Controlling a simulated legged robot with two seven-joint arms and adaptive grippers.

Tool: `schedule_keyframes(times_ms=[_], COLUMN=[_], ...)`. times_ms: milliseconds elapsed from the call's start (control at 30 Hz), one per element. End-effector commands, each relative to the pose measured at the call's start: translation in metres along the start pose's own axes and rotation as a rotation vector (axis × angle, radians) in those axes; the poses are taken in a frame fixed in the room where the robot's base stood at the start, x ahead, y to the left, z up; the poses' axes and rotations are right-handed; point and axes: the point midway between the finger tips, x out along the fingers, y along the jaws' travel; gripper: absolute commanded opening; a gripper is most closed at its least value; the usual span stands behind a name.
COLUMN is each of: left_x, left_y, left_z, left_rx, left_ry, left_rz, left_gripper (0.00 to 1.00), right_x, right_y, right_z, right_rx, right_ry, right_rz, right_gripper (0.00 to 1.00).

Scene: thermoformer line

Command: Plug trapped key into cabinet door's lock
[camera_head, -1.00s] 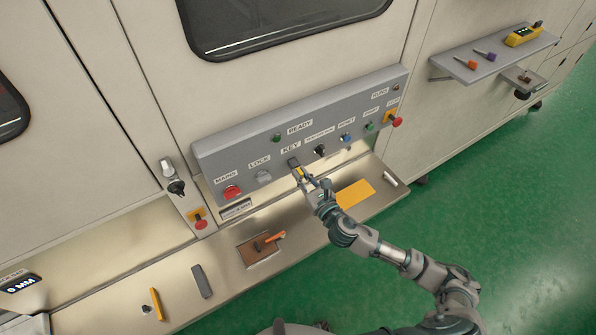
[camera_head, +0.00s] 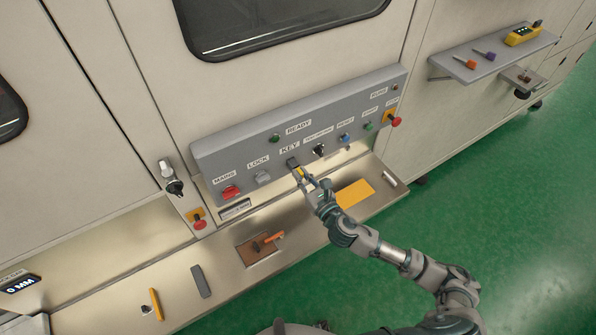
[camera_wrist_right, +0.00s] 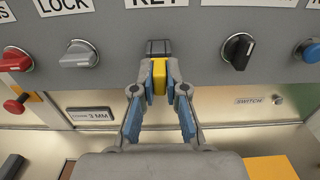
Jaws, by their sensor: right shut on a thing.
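My right gripper (camera_head: 305,178) is at the grey control panel, just below the KEY label. In the right wrist view the gripper (camera_wrist_right: 158,85) is shut on the yellow part of the trapped key (camera_wrist_right: 158,75). The key's dark end (camera_wrist_right: 159,47) meets the panel face under the KEY label; I cannot tell how deep it sits. In the head view the key (camera_head: 298,170) is mostly covered by the fingers. A cabinet door lock fitting (camera_head: 174,187) with a dark knob stands on the post left of the panel. My left gripper is not in view.
The panel (camera_head: 225,160) carries a red MAINS switch (camera_head: 231,192), a grey LOCK knob (camera_head: 263,178) and several other controls. A shelf (camera_head: 480,65) is at upper right.

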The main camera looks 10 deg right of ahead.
Motion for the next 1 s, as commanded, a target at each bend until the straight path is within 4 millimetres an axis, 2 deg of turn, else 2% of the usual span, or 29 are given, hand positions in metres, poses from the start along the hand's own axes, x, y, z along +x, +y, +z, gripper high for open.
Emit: schedule_keyframes(times_ms=[1000], left_x=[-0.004], left_y=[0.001], left_z=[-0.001], left_rx=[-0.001], left_ry=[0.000], left_rz=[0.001], left_gripper=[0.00], right_x=[-0.044], right_y=[0.000], right_z=[-0.001], right_rx=[0.000], right_ry=[0.003], right_rz=[-0.001], right_gripper=[0.00])
